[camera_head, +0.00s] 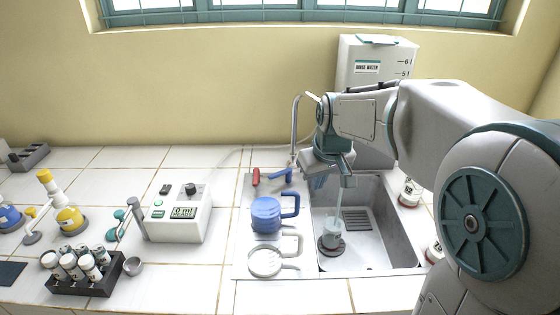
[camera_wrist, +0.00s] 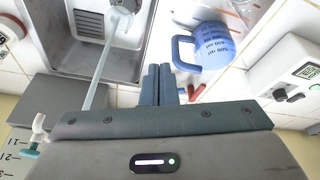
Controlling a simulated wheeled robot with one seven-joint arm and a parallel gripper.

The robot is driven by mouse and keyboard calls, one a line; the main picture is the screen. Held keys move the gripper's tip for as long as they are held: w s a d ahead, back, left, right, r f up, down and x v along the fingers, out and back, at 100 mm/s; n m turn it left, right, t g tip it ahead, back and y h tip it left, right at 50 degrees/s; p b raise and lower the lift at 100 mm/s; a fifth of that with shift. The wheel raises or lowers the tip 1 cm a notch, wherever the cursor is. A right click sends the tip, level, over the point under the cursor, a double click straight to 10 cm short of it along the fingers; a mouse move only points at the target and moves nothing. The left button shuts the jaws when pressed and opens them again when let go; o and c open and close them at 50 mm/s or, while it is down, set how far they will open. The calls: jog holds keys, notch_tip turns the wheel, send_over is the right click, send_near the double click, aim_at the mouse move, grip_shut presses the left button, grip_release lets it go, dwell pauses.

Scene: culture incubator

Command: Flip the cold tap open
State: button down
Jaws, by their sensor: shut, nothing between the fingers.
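The blue cold tap lever (camera_head: 282,176) lies at the back left of the sink in the head view. In the wrist view it is mostly hidden behind my fingers. The red tap lever (camera_head: 256,177) is to its left; it also shows in the wrist view (camera_wrist: 197,92). The curved metal spout (camera_head: 295,125) rises behind them. My gripper (camera_head: 317,183) points down over the sink's back left, to the right of the blue lever. Its fingers (camera_wrist: 158,70) are together and empty. A pale, translucent column (camera_head: 338,210), apparently running water, reaches the sink floor.
A blue measuring jug (camera_head: 266,214) and a clear jug (camera_head: 265,262) stand left of the sink (camera_head: 385,262). A white rinse water tank (camera_head: 365,58) is behind my arm. A white meter box (camera_head: 178,212) and a vial rack (camera_head: 85,285) stand farther left.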

aim_at(282, 175)
jog(key=w+a+f+n+y+b, duration=0.1)
jog(key=w+a+f, duration=0.1)
jog(key=w, duration=0.4)
jog(key=w+a+f+n, duration=0.1)
jog(key=w+a+f, duration=0.1)
jog(key=w, duration=0.3)
jog(key=shift+y, duration=0.3)
jog(key=x, duration=0.9)
jog(key=shift+w+a, duration=0.15)
jog(key=shift+w, duration=0.15)
jog(key=w, duration=0.1)
jog(key=a, duration=0.1)
jog(key=w+p, duration=0.1)
jog(key=shift+w+a+f, duration=0.2)
jog(key=shift+w+a, duration=0.1)
jog(key=shift+w, duration=0.05)
jog(key=shift+w+a, duration=0.25)
jog(key=shift+w, duration=0.25)
